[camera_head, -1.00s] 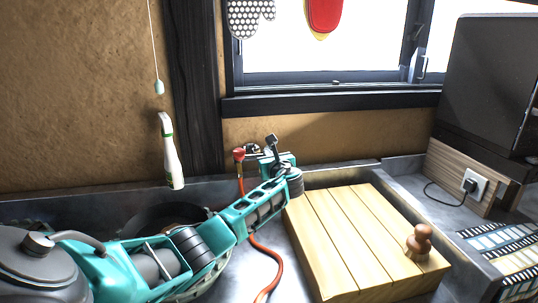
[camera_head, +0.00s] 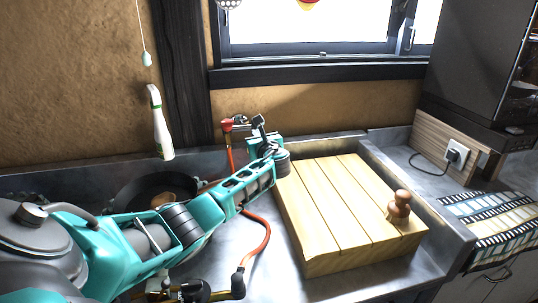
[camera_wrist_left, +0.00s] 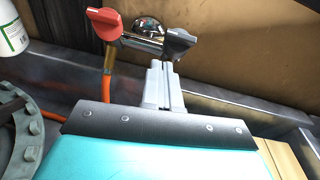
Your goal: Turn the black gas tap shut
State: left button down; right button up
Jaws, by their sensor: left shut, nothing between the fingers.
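The black gas tap (camera_wrist_left: 180,46) shows in the left wrist view as a dark handle on the right end of a metal pipe. A red tap handle (camera_wrist_left: 104,24) is on the pipe's left end, and it also shows in the head view (camera_head: 227,125). My left gripper (camera_wrist_left: 161,66) is shut and empty. Its grey fingertips are just below and slightly left of the black handle in the picture; I cannot tell whether they touch it. In the head view my left arm reaches to the taps and hides much of them. My right gripper is out of view.
An orange hose (camera_head: 266,238) runs down from the taps. A wooden board (camera_head: 335,205) with a brown knob (camera_head: 399,207) is right of my arm. A dark pan (camera_head: 135,193) and a kettle (camera_head: 32,225) are at left. A white bottle (camera_head: 161,128) is near the wall.

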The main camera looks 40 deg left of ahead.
pick_arm(q)
jog(key=f+p+v, duration=0.1)
jog(key=v, duration=0.9)
jog(key=shift+s+r+p, duration=0.3)
jog(key=shift+s+p, duration=0.05)
jog(key=shift+p, duration=0.05)
jog(key=shift+d, duration=0.1)
jog(key=s+d+f+n+g+h, duration=0.2)
jog(key=s+d+f+n+h, duration=0.7)
jog(key=s+d+f, duration=0.55)
jog(key=s+d+r+n+g+h, duration=0.1)
jog(key=s+d+n+g+h, duration=0.15)
jog(key=s+d+n, duration=0.5)
jog(key=s+d+n+g+h, duration=0.1)
jog(key=s+d+n+h, duration=0.3)
jog(key=s, duration=0.6)
jog(key=w+d+f+t, duration=0.4)
jog(key=w+f+t, duration=0.3)
jog(key=f, duration=0.1)
jog(key=shift+w+f+h, duration=0.2)
jog(key=shift+f+h, duration=0.2)
jog(key=shift+h, duration=0.05)
